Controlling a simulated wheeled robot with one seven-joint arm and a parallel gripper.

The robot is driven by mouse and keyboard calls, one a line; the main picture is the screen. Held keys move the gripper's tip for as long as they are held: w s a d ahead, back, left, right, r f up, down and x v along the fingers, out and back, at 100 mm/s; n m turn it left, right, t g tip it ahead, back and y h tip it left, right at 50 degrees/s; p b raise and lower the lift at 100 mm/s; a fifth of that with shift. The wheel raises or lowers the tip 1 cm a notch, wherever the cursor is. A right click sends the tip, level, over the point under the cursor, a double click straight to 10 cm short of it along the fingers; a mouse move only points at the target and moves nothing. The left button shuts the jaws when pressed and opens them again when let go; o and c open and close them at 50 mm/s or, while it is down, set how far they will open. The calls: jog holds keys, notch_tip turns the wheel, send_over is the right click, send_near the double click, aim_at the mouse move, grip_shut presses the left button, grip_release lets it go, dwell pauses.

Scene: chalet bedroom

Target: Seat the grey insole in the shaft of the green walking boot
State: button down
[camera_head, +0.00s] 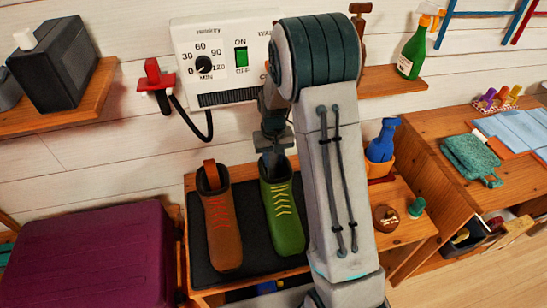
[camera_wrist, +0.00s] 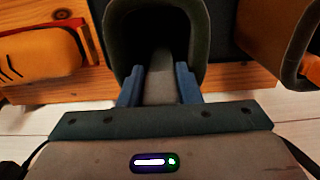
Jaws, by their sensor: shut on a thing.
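The green walking boot (camera_head: 285,218) stands on a dark mat with its toe toward the camera. Its open shaft (camera_wrist: 196,40) shows dark inside in the wrist view. My gripper (camera_wrist: 158,88) has its blue fingers shut on the grey insole (camera_wrist: 160,78), a narrow strip. The insole's far end reaches into the shaft opening; how deep it goes is lost in the dark. In the head view my gripper (camera_head: 273,147) is right above the boot's opening, and the insole (camera_head: 278,170) shows only in part there.
A brown boot (camera_head: 222,228) with an orange insole (camera_head: 210,174) stands close on the left, on the same mat (camera_head: 200,268). A control box (camera_head: 222,60) hangs on the wall behind.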

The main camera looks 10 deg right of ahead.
jog(key=shift+f, duration=0.2)
jog(key=c, duration=1.3)
grip_release()
jog(key=shift+r, duration=0.1)
